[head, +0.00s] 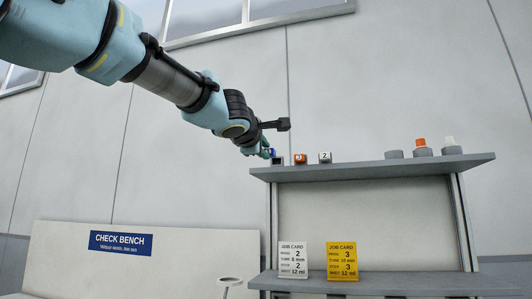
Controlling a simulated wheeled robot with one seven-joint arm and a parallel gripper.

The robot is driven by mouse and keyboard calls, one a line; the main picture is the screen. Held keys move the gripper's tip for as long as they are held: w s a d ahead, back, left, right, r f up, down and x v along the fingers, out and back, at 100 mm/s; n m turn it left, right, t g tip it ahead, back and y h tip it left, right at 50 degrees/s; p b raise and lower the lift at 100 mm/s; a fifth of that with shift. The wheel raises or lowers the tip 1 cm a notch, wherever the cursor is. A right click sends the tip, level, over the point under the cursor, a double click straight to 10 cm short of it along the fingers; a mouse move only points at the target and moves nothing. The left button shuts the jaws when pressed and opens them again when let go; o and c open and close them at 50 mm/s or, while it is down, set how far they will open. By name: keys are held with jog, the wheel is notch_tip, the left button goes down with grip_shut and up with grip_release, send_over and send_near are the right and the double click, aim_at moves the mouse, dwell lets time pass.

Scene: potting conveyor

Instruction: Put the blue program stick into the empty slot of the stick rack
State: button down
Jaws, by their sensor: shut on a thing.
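My gripper (267,153) is at the left end of the upper shelf, shut on the blue program stick (272,152). Only a small blue part of the stick shows; the fingers hide the rest. The stick is at or just above a dark holder (278,161), which looks like the left slot of the stick rack. I cannot tell whether the stick is inside it. To the right stand an orange stick (300,158) and a white stick marked 2 (325,156), each in a dark holder.
The grey upper shelf (400,166) also carries a bare grey base (394,154), an orange-topped piece (422,146) and a white-topped piece (450,145) at right. Below stand a white job card (292,260) and a yellow job card (341,261). A check bench sign (120,243) is at left.

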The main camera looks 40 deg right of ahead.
jog(key=shift+x, duration=2.45)
jog(key=shift+w+f, duration=0.15)
jog(key=shift+w, duration=0.1)
jog(key=shift+p, duration=0.35)
jog(key=shift+p+x, duration=0.45)
jog(key=shift+x, duration=0.85)
jog(key=c, duration=0.6)
grip_release()
jog(key=shift+s, duration=0.1)
jog(key=b+v, duration=0.1)
jog(key=v, duration=0.9)
jog(key=shift+a, duration=0.3)
